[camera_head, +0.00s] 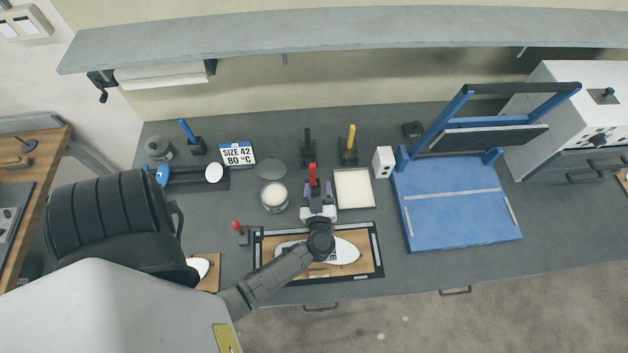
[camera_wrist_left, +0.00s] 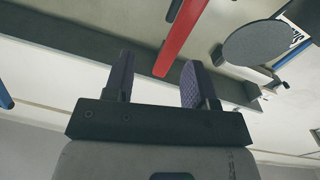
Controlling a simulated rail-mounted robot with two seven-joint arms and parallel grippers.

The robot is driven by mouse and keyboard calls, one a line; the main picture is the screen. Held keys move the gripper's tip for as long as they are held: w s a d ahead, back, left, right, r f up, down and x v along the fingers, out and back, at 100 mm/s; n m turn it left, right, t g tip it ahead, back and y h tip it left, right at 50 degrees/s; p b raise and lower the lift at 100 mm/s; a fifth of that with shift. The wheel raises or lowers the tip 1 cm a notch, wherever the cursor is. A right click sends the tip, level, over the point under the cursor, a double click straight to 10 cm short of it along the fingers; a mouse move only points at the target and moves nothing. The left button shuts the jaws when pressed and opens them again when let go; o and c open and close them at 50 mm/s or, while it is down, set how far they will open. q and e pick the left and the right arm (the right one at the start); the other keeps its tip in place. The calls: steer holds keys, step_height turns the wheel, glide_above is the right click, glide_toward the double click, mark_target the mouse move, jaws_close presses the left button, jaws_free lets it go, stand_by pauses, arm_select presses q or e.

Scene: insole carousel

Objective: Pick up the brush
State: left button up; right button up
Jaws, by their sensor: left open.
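A red upright handle (camera_head: 313,175), likely the brush's, stands near the middle of the bench; its bristles cannot be made out. It also shows as a long red bar in the left wrist view (camera_wrist_left: 181,38). My left gripper (camera_head: 317,190) is open, with purple pads facing each other. The red handle shows between or just beyond its fingertips; contact cannot be made out. In the left wrist view, the handle's end lies in the gap between the fingers (camera_wrist_left: 160,80). My right gripper is not in view.
Beside the handle are a round tub (camera_head: 274,197) and a pale tray (camera_head: 353,188). Black (camera_head: 308,145) and yellow (camera_head: 351,140) handles stand behind. A board with a white insole (camera_head: 345,250) lies in front. A blue press (camera_head: 460,215) stands right; a shelf (camera_head: 330,35) overhangs the back.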

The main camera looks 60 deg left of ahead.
mark_target(313, 174)
arm_select(q)
steer(key=shift+s+a+r+g+y, duration=0.15)
steer(key=shift+s+a+g+y, duration=0.15)
steer(key=shift+s+g, duration=0.2)
steer(key=shift+a+m, duration=0.1)
steer(key=shift+m, duration=0.4)
steer(key=shift+b+x, duration=0.55)
steer(key=shift+x, duration=0.4)
steer(key=b+x, duration=0.3)
steer(key=x, duration=0.1)
steer(key=shift+w+a, duration=0.2)
steer(key=shift+a, duration=0.1)
steer(key=shift+w+a, duration=0.15)
steer(key=shift+a, duration=0.15)
steer(key=shift+c, duration=0.4)
jaws_close()
